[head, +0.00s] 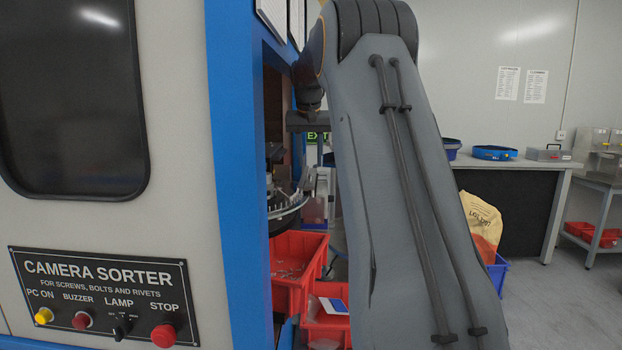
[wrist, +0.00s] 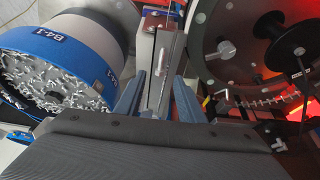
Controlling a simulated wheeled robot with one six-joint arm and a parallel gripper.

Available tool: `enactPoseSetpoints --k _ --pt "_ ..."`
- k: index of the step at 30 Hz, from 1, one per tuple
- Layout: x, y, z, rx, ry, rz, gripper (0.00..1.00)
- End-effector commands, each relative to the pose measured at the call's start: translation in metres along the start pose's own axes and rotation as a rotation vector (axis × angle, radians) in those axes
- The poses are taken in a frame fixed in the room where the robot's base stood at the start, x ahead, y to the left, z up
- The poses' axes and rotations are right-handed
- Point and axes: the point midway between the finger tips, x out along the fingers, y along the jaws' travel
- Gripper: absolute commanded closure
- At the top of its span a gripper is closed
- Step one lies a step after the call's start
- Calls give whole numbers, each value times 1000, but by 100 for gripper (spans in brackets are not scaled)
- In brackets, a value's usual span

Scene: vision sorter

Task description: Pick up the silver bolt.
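In the wrist view my gripper (wrist: 160,90) shows two blue fingers standing apart, with nothing clearly held between them. A narrow metal rail (wrist: 166,65) shows between and beyond the fingers. A row of small silver threaded pieces (wrist: 258,98) lies to the right of the fingers, by the disc's near edge. I cannot tell which of them, if any, is the silver bolt. In the head view my arm reaches into the machine's opening, and the fingers cannot be made out there.
A blue-banded feeder bowl (wrist: 62,50) marked B4-1, full of small silver pieces, stands close on the left. A round disc (wrist: 215,30) with a dark hub (wrist: 262,62) is on the right. The camera sorter (head: 180,215) and red bins (head: 297,285) border my arm.

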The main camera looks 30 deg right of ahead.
Motion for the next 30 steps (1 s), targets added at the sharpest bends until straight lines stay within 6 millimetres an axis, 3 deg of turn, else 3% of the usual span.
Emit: enactPoseSetpoints --k 9,17,24,30 --pt "45 1 0 0 -2 1 65" --pt "51 0 0 0 0 0 65" --pt "50 0 0 0 0 0 100" --pt "50 0 0 0 0 0 100"
